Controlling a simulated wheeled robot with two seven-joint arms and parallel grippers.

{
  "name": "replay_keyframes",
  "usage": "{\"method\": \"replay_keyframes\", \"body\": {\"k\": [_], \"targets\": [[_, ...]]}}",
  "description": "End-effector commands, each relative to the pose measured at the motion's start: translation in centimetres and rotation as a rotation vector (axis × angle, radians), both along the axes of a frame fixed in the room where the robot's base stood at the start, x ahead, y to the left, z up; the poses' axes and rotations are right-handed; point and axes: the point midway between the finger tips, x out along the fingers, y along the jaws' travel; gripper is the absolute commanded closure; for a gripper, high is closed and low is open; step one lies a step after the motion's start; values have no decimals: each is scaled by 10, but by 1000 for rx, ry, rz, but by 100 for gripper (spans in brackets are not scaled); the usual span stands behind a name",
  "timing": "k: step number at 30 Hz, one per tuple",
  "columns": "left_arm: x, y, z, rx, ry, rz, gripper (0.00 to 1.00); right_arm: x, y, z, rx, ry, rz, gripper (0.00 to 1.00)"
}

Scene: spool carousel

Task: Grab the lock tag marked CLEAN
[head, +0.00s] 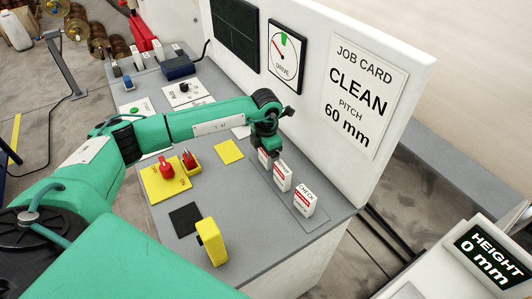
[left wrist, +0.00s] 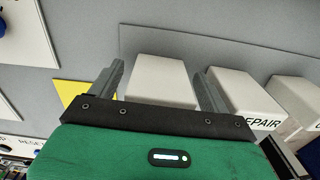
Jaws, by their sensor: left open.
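Three white lock tags stand in a row on the grey bench. The first tag (left wrist: 160,80) is between the fingers of my open left gripper (head: 262,146), with a gap visible on at least one side in the left wrist view (left wrist: 162,88); its word is hidden. In the head view this tag (head: 263,158) is partly covered by the gripper. Beside it is a tag (head: 282,177) whose partly visible word in the left wrist view ends in "EPAIR" (left wrist: 245,98). The tag nearest the bench end (head: 305,199) reads CHECK. My right gripper is not in view.
A job card (head: 365,95) on the white wall panel reads CLEAN, pitch 60 mm. A yellow plate with red knobs (head: 163,190), a yellow square (head: 229,151), a black pad (head: 185,219) and an upright yellow block (head: 211,241) are on the bench. A display (head: 490,258) reads 0 mm.

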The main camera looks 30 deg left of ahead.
Motion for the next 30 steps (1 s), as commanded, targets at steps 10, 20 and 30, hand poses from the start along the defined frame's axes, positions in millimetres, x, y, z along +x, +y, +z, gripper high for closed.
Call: {"method": "replay_keyframes", "body": {"k": [10,20,30], "targets": [[0,0,0,0,0,1,68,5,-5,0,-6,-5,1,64],[1,0,3,0,-1,1,68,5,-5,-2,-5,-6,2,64],[1,0,49,0,-6,0,68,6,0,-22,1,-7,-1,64]]}}
